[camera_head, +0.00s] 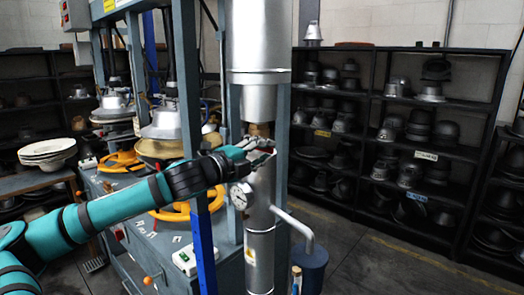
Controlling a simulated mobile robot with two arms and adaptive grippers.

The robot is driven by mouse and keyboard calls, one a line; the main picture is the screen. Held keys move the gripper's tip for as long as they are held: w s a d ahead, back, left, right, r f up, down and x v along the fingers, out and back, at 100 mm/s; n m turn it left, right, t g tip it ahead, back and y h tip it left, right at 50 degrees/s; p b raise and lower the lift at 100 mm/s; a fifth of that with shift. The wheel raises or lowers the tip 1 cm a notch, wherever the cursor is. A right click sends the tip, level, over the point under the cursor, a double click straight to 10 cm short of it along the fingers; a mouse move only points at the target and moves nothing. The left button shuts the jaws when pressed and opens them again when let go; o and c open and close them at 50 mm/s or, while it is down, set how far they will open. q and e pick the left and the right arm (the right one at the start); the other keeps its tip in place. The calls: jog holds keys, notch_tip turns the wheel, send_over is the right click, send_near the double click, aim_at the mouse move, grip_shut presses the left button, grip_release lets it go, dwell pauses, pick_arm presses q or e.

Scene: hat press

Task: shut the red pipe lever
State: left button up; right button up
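A vertical silver pipe (260,243) stands in the middle of the head view, with a round white gauge (240,196) on its left side. My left arm reaches in from the left, and my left gripper (264,151) is at the pipe just above the gauge, in front of its narrow neck. A small patch of red shows by the fingertips. The red lever cannot be made out clearly there, as the gripper covers most of that spot. Whether the fingers are closed on it is too small to tell. My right gripper is not in view.
A bent grey side pipe (294,226) sticks out right of the main pipe. A blue-grey press frame with yellow handwheels (172,211) stands behind my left arm. Black shelves (452,153) of hat moulds line the back. The floor (390,262) at the right is clear.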

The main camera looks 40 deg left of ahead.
pick_arm(q)
jog(key=shift+o, duration=1.2)
jog(key=shift+r, duration=0.1)
jog(key=shift+s+d+r, duration=0.25)
jog(key=shift+s+d, duration=0.05)
jog(key=shift+s, duration=0.05)
jog(key=s+a, duration=0.1)
jog(key=s, duration=0.5)
jog(key=shift+s+f, duration=0.3)
jog(key=shift+s, duration=0.1)
